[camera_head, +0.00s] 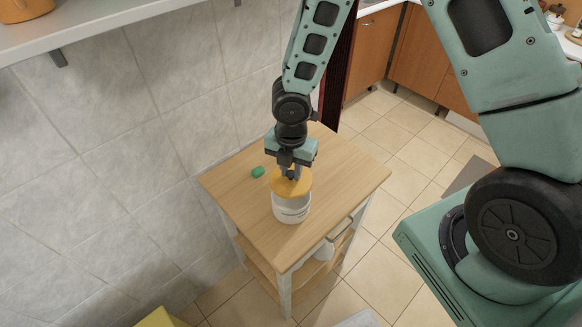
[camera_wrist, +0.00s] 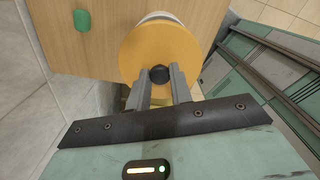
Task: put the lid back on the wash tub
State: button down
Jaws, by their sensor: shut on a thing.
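The wash tub (camera_head: 291,211) is a white round tub standing on a small wooden table. The orange-yellow round lid (camera_head: 303,187) is at the tub's mouth. It also shows in the wrist view (camera_wrist: 160,42), where a sliver of the white tub (camera_wrist: 160,15) shows past its far edge. My gripper (camera_head: 291,175) is above the lid and shut on its dark knob (camera_wrist: 159,74). The fingers (camera_wrist: 160,80) stand on both sides of the knob. I cannot tell whether the lid is fully seated on the rim.
A small green object (camera_head: 258,171) lies on the wooden table (camera_head: 240,198), left of the tub. A tiled wall (camera_head: 120,130) is on the left, with a shelf (camera_head: 80,28) above. The tabletop around the tub is mostly clear.

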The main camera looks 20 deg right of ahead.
aim_at(291, 181)
jog(key=shift+f+b, duration=2.05)
jog(key=shift+f, duration=0.55)
jog(key=shift+f, duration=0.1)
dwell(0.7)
jog(key=c, duration=0.7)
grip_release()
jog(key=shift+r+p, duration=3.55)
jog(key=shift+p, duration=0.05)
grip_shut()
